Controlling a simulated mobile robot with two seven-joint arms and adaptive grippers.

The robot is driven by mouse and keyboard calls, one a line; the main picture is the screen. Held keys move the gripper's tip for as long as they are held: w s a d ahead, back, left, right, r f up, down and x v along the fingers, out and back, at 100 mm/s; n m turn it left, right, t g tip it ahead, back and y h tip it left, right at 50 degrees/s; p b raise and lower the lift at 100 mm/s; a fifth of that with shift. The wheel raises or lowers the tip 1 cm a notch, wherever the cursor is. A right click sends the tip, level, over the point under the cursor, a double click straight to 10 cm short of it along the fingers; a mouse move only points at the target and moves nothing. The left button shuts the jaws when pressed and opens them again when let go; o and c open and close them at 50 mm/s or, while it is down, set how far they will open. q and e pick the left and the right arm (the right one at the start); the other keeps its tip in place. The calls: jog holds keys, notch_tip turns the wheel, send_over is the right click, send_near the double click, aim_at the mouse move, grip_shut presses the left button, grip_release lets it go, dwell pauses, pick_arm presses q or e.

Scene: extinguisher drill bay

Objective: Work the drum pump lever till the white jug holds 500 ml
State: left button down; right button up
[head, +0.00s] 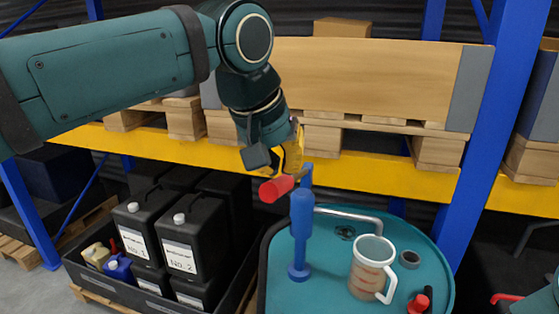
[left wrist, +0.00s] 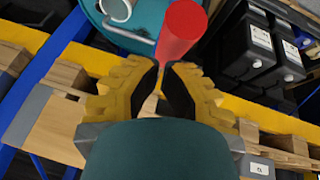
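A blue drum pump (head: 302,228) stands upright on a teal drum (head: 330,290). Its lever ends in a red handle (head: 275,188) pointing towards me, also large in the left wrist view (left wrist: 182,38). My left gripper (head: 291,165) is just above and behind the handle. In the left wrist view, its yellow fingers (left wrist: 163,72) have their dark tips close together at the handle's far end; whether they clasp it is unclear. A white jug (head: 368,262) with red markings stands upright on the drum under the bent spout pipe. Its liquid level cannot be read. My right gripper is not seen.
Black canisters (head: 180,245) with white labels stand in a dark tray left of the drum. A small red and black item (head: 419,301) and a dark ring (head: 410,258) lie right of the jug. A yellow rack beam (head: 390,173) runs behind the pump.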

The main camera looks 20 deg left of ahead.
pick_arm(q)
jog(key=shift+s+f+t+b, duration=0.25)
jog(key=shift+f+b, duration=0.3)
jog(key=shift+b, duration=0.35)
jog(key=shift+s+f+t+b, duration=0.25)
jog(key=shift+f+b, duration=0.3)
jog(key=shift+b, duration=0.3)
notch_tip(320, 180, down, 15)
jog(key=s+t+b, duration=0.2)
jog(key=b, duration=1.3)
jog(key=shift+s+f, duration=0.2)
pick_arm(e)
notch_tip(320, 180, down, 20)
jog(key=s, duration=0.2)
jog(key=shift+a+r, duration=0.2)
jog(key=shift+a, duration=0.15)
pick_arm(q)
jog(key=shift+f, duration=0.1)
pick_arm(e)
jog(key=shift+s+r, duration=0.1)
